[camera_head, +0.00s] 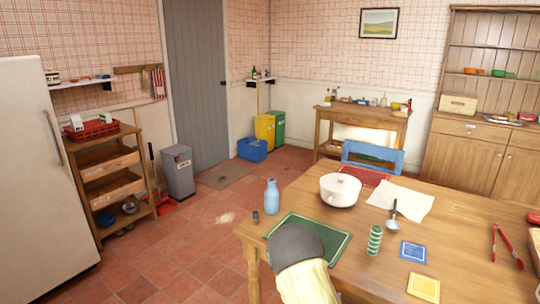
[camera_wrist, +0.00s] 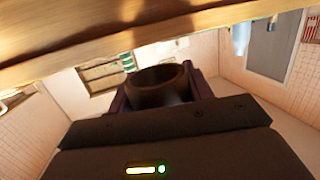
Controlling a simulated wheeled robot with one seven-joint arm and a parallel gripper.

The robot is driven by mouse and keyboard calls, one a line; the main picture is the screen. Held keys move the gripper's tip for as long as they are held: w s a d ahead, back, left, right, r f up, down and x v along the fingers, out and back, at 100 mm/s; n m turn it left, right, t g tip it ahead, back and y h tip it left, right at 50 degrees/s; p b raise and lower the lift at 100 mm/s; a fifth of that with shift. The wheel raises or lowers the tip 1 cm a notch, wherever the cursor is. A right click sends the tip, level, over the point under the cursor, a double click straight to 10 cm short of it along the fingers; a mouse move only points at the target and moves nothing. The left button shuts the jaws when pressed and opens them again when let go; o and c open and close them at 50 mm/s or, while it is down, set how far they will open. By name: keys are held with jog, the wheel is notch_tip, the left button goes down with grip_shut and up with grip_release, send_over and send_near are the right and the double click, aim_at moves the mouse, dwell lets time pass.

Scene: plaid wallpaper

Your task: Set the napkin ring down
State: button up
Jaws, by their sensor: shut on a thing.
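The napkin ring (camera_wrist: 158,96) is a dark brown, hollow ring in the wrist view, with its round opening showing. My gripper (camera_wrist: 160,84) is shut on it, one dark finger on each side. Wood, apparently the table (camera_wrist: 150,38), fills the top of the wrist view close to the ring; I cannot tell whether they touch. In the head view my rounded dark wrist and pale forearm cover part of a green tray (camera_head: 337,246) on the table's near-left side. The fingers and ring are hidden there.
A ladle (camera_head: 393,222), blue card (camera_head: 413,252), yellow card (camera_head: 423,288) and red tongs (camera_head: 507,246) lie rightward. Bare wood shows between them.

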notch_tip(320, 180, up, 6)
jog(key=w+n+t+y+p, duration=0.1)
jog(key=y+p, duration=0.4)
jog(key=p, duration=1.2)
jog(key=w+a+n, duration=0.1)
jog(key=n, duration=0.1)
jog(key=shift+n, duration=0.4)
jog(key=shift+f+y, duration=0.15)
jog(key=shift+y, duration=0.15)
jog(key=shift+d, duration=0.1)
